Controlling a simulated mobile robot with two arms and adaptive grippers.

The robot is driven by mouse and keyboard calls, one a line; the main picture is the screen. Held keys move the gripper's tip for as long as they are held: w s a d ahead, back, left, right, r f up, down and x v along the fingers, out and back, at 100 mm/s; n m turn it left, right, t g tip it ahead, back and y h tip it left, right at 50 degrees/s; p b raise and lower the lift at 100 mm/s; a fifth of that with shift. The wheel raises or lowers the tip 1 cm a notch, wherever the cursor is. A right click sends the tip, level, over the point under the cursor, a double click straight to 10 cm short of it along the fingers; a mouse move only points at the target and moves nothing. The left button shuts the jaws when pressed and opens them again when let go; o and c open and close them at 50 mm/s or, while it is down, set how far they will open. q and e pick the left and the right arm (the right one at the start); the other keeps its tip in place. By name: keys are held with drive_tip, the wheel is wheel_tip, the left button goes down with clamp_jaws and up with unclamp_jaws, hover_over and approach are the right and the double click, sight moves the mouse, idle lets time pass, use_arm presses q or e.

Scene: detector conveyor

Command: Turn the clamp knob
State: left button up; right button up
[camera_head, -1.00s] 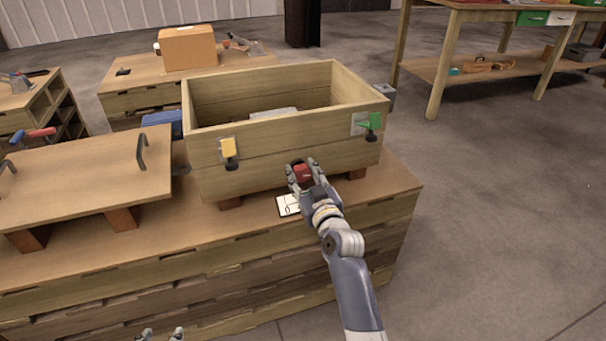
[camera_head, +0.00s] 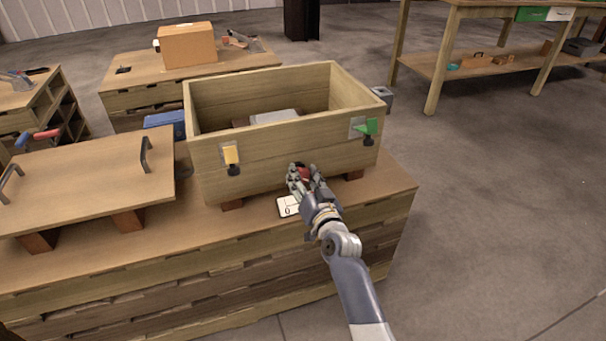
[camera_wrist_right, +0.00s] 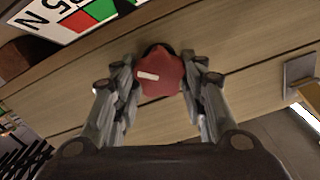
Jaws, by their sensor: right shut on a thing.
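The clamp knob is a red, lobed knob (camera_wrist_right: 160,77) with a white pointer mark, seen in the right wrist view on the front wall of a wooden crate (camera_head: 285,155). My right gripper (camera_wrist_right: 160,85) is shut on the knob, one finger on each side of it. In the head view the right gripper (camera_head: 303,176) covers most of the knob at the low front of the crate. The white mark points left in the wrist view. My left gripper is not in view.
A white card (camera_head: 288,206) with a dial print lies below the knob. A yellow latch (camera_head: 231,154) and a green latch (camera_head: 364,127) sit on the crate front. A wooden lid (camera_head: 85,185) with handles lies to the left. The floor at right is clear.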

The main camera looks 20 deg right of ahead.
drive_tip(key=shift+m, duration=0.3)
drive_tip(key=o, duration=1.1)
drive_tip(key=shift+s, duration=0.1)
drive_tip(key=s, duration=1.1)
drive_tip(key=shift+s+d, duration=0.25)
drive_tip(key=shift+s, duration=0.15)
